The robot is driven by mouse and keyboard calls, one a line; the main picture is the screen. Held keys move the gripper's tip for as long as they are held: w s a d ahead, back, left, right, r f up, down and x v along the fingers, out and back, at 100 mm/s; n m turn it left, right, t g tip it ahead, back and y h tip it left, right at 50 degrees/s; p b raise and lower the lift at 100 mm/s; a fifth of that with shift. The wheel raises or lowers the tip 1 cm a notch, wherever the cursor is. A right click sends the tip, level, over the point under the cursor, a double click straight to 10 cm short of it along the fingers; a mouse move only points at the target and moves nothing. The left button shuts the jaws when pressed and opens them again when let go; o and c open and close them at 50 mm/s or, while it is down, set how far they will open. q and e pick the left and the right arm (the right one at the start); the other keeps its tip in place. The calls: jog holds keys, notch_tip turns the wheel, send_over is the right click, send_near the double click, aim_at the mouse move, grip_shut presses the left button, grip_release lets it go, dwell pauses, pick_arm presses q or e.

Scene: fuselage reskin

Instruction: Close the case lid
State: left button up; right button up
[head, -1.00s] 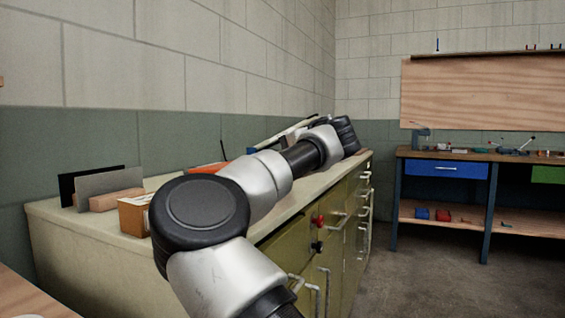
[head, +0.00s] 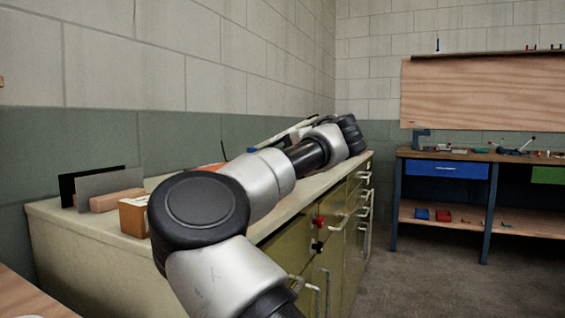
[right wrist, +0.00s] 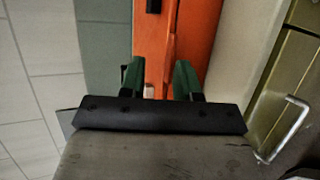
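An orange case (right wrist: 165,35) fills the middle of the right wrist view, with a dark latch or fitting near the top edge. In the head view only a small orange part (head: 212,167) shows behind my arm on the counter, and a pale slanted edge (head: 285,133) shows behind it. I cannot tell the lid's angle. My right gripper (right wrist: 159,72) has two green fingers held apart, over or in front of the orange surface. Nothing is visibly clamped, and contact is unclear. My arm hides most of the case in the head view. My left gripper is not in view.
The case is on a long counter (head: 95,232) with green cabinet fronts and handles along a wall. A cardboard box (head: 134,216) and upright panels (head: 105,185) stand at its near end. A workbench (head: 470,156) stands at the far right. The floor between is clear.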

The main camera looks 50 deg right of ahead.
jog(key=p+v, duration=0.1)
jog(key=v, duration=0.8)
jog(key=shift+s, duration=0.3)
